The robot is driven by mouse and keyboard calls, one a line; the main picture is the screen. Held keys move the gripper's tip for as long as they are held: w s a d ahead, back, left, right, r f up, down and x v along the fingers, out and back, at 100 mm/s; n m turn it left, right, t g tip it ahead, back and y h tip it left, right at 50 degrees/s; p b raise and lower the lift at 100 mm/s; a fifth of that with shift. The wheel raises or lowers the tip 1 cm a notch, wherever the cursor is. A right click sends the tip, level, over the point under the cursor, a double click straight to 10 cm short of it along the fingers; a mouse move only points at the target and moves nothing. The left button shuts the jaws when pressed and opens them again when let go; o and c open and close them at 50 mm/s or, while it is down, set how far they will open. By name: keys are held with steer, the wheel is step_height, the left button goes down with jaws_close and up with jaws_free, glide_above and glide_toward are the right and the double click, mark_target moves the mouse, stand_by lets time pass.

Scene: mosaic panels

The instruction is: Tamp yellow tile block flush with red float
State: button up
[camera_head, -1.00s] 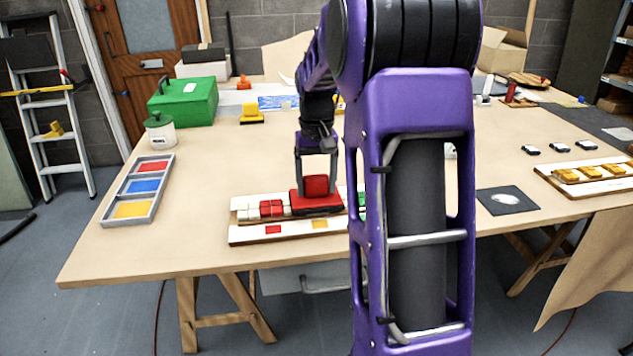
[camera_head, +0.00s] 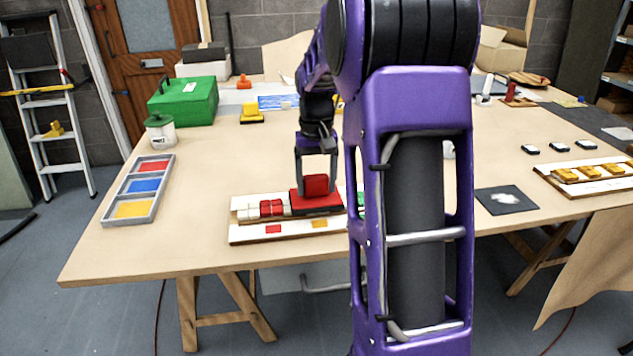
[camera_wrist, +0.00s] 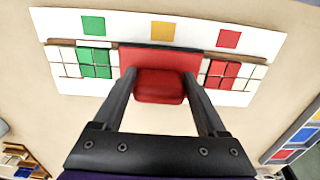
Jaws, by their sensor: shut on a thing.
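My gripper (camera_head: 316,184) is shut on the handle of the red float (camera_head: 316,203). The float also shows in the wrist view (camera_wrist: 160,57), with its block handle between my two fingers. The float's flat plate lies over the middle of the white mosaic panel (camera_head: 240,237), between the red tile block (camera_head: 271,208) and the green tile block (camera_wrist: 95,62). I see no yellow tile block on the panel; the spot under the float is hidden. A yellow printed square (camera_wrist: 162,31) shows on the panel beside the float. I cannot tell whether the plate touches tiles.
A grey tray (camera_head: 142,187) with red, blue and yellow sections stands at the left. A green box (camera_head: 184,101) and white pot (camera_head: 161,132) are behind it. A dark mat (camera_head: 507,200) and a second panel (camera_head: 590,180) lie at the right. The left front table is clear.

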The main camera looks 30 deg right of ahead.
steer(key=shift+s+f, duration=0.1)
steer(key=shift+f, duration=0.2)
step_height(320, 180, up, 8)
steer(key=p, duration=0.6)
steer(key=shift+f, duration=0.25)
